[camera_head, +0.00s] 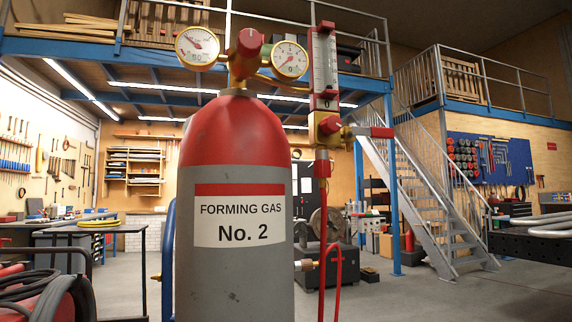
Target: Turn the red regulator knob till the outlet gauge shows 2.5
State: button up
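A grey gas cylinder (235,285) with a red shoulder stands upright in the middle, labelled "FORMING GAS No. 2". On top sits a brass regulator (240,72) with a red knob (249,42) at its front. A round white gauge (197,47) is left of the knob, its needle pointing to the upper left. A second gauge (290,60) is right of it; its needle is too small to read surely. Neither gauge is marked as the outlet one. My gripper is not in view.
A red hose (334,268) hangs below. Black hoses (45,295) lie at lower left. Open floor is at the right.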

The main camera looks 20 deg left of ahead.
aim_at(249, 42)
jog(key=k+j+u, duration=0.2)
jog(key=k+j, duration=0.6)
jog(key=k, duration=0.1)
